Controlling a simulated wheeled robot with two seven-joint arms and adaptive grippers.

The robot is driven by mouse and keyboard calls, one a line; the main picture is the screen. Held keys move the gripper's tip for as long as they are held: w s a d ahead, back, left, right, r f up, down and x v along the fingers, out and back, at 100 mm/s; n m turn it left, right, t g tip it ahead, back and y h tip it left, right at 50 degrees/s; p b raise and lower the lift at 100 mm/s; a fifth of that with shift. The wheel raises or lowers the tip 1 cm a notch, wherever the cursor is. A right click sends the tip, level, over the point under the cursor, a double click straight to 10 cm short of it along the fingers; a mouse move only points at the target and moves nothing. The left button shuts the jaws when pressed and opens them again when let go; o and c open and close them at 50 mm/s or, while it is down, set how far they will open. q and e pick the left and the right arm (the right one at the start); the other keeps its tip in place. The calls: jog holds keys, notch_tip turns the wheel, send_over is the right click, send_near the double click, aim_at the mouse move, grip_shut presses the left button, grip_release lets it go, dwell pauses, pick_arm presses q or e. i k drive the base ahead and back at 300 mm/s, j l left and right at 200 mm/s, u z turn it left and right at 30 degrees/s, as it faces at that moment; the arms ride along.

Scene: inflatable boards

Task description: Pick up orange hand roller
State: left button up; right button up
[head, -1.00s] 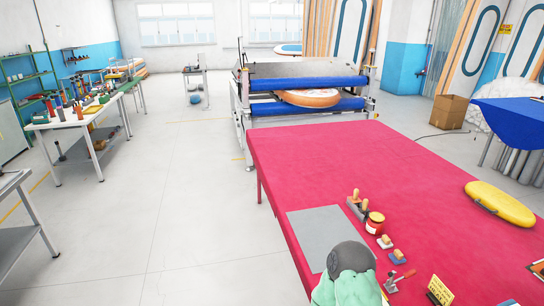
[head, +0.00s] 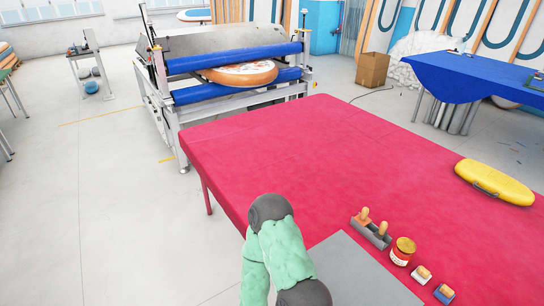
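I cannot make out an orange hand roller in the head view now. On the red-topped table (head: 300,150), a grey block tool with two orange-tan handles (head: 371,231) stands near the grey mat. Beside it are a red-labelled jar (head: 402,251) and two small wooden-handled tools, one with a pale base (head: 421,275) and one with a blue base (head: 444,293). A green-sleeved arm of mine reaches up from the bottom, over the table's near left edge. Neither gripper shows.
A grey mat (head: 365,275) lies at the table's near edge. A yellow oval bag (head: 495,183) lies at the right. A machine with blue rollers (head: 235,58) stands behind the table.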

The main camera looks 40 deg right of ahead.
aim_at(362, 219)
jog(key=i+z, duration=0.4)
jog(key=i+j+z, duration=0.15)
jog(key=z, duration=0.25)
jog(key=i+j+z, duration=0.25)
jog(key=z, duration=0.15)
jog(key=i+j, duration=0.05)
jog(key=i, duration=0.05)
